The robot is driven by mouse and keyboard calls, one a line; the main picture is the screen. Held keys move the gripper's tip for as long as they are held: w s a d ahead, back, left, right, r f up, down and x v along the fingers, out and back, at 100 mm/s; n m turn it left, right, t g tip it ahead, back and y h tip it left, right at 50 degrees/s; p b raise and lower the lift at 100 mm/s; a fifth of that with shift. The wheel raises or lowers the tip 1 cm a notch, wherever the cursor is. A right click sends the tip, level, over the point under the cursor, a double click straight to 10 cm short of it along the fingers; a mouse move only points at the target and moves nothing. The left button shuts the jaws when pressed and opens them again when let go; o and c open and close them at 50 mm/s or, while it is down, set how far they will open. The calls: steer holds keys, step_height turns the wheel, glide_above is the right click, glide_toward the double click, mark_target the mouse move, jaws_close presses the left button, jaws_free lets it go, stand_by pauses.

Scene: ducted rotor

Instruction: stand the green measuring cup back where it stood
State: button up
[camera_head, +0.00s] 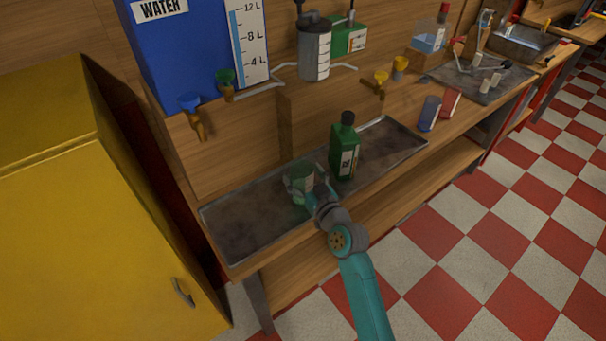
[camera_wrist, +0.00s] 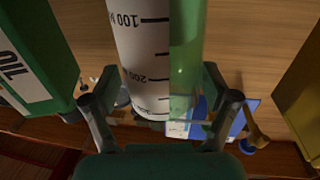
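The green measuring cup (camera_head: 303,173) is at the metal tray in the head view, just left of the dark green oil bottle. In the wrist view the green see-through cup (camera_wrist: 187,55) with its white marked scale fills the middle, between my two fingers. My gripper (camera_head: 306,182) has one finger on each side of the cup; in the wrist view my gripper (camera_wrist: 160,88) appears shut on it. The cup looks upright. Its base is partly hidden by my gripper, so I cannot tell whether it touches the tray.
The oil bottle (camera_head: 344,150) stands close to the right of my gripper; it also shows at the left of the wrist view (camera_wrist: 35,60). The tray's left part (camera_head: 240,225) is bare. A blue water tank (camera_head: 190,60) stands above, and a yellow cabinet (camera_head: 80,220) is at left.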

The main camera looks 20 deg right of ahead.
steer(key=shift+s, duration=0.1)
steer(key=s+d, duration=0.1)
steer(key=s, duration=1)
steer(key=shift+s+d, duration=0.35)
steer(key=shift+d, duration=0.05)
steer(key=s+f+m+g+h, duration=0.1)
steer(key=s+f, duration=0.3)
steer(key=s, duration=0.6)
steer(key=s+f+m+g+h, duration=0.15)
steer(key=s+f, duration=0.25)
steer(key=s, duration=0.6)
steer(key=a+v, duration=0.2)
steer(key=v, duration=1.9)
steer(key=shift+s+a+r+n, duration=0.2)
steer(key=shift+s+r+n, duration=0.05)
steer(key=shift+r+n, duration=0.1)
steer(key=shift+g, duration=0.25)
